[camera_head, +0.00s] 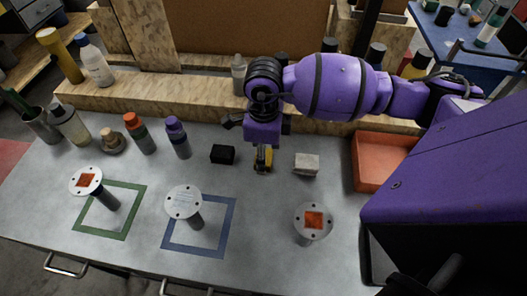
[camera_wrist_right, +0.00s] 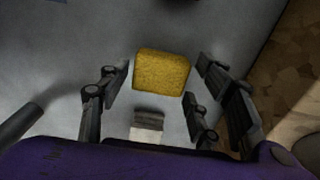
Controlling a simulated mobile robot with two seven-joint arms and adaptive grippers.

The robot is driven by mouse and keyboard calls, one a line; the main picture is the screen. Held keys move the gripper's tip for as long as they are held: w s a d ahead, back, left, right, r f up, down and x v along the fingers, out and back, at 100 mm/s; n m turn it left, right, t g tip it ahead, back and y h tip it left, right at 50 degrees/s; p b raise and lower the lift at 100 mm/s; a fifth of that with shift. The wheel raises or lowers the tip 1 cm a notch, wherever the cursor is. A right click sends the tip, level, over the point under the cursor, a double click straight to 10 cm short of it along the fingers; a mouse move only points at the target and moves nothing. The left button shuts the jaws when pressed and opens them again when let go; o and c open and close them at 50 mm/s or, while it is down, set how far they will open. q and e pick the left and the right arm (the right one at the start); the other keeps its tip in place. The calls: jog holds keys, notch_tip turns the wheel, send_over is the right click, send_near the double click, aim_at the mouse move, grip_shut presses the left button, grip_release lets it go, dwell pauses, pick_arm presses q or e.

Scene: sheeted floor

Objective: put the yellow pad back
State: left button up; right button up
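The yellow pad (camera_head: 264,160) is on the grey table, between a black block and a pale grey block, partly hidden by my right gripper. In the right wrist view the yellow pad (camera_wrist_right: 162,72) shows whole, with a rough top. My right gripper (camera_head: 258,140) is above it. In the wrist view the fingers of my right gripper (camera_wrist_right: 162,80) are spread to both sides of the pad, with visible gaps. No contact shows. My left gripper is not in view.
The black block (camera_head: 222,154) and pale block (camera_head: 307,163) flank the pad. An orange bin (camera_head: 383,183) is at the right. Bottles (camera_head: 178,138) stand left, by a wooden ledge (camera_head: 195,102). Round-topped posts (camera_head: 184,202) stand in front, some by green (camera_head: 131,237) and blue (camera_head: 204,252) square outlines.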

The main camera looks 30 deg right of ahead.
jog(key=shift+r, duration=0.1)
notch_tip(320, 180, up, 12)
dwell(0.7)
dwell(0.4)
